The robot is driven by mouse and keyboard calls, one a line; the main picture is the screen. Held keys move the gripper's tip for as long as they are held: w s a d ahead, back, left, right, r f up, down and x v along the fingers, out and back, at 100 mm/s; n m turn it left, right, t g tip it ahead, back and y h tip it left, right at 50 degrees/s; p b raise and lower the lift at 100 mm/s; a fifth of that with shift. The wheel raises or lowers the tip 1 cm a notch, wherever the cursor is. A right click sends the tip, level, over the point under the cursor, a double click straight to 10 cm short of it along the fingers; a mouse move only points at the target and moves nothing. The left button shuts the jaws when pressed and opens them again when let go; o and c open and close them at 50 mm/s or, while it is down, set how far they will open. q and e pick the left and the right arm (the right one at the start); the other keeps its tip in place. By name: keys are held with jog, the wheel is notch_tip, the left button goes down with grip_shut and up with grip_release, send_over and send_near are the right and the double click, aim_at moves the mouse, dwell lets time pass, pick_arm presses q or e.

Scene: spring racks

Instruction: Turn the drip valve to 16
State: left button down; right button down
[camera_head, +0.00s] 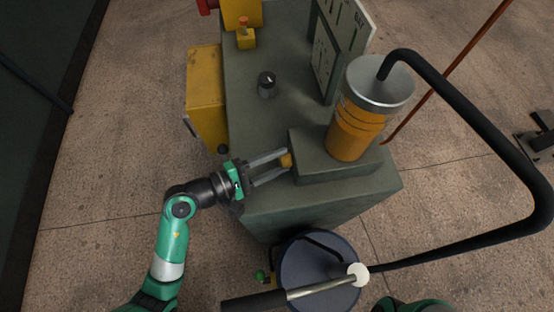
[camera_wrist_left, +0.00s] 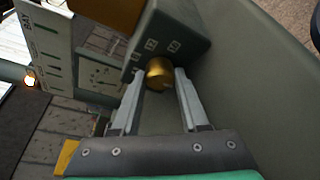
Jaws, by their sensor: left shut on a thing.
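The drip valve is a small brass knob (camera_head: 286,160) on the left side of a raised grey-green block (camera_head: 335,172), below an amber jar (camera_head: 357,132) with a metal lid. My left gripper (camera_head: 283,163) reaches it from the left, its two fingers closed on the knob. In the left wrist view the round brass knob (camera_wrist_left: 158,73) sits between the fingertips, against the block face (camera_wrist_left: 185,30). Small number plates (camera_wrist_left: 151,44) are on that face above the knob; their digits are too small to read surely. No pointer mark on the knob is clear. My right gripper is out of view.
A black knob (camera_head: 267,84) and an upright panel (camera_head: 336,45) with scales stand on the cabinet top (camera_head: 240,125). A yellow box (camera_head: 206,100) is on its left side. A thick black hose (camera_head: 465,105) arches at the right. A round dark container (camera_head: 310,265) stands in front.

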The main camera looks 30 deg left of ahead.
pick_arm(q)
jog(key=c, duration=0.7)
grip_release()
jog(key=p+v, duration=0.2)
jog(key=v, duration=0.8)
jog(key=shift+s+a+r+p, duration=0.15)
jog(key=shift+s+p, duration=0.05)
jog(key=shift+p, duration=0.2)
jog(key=shift+s+a, duration=0.25)
jog(key=shift+s, duration=0.3)
jog(key=shift+o, duration=0.2)
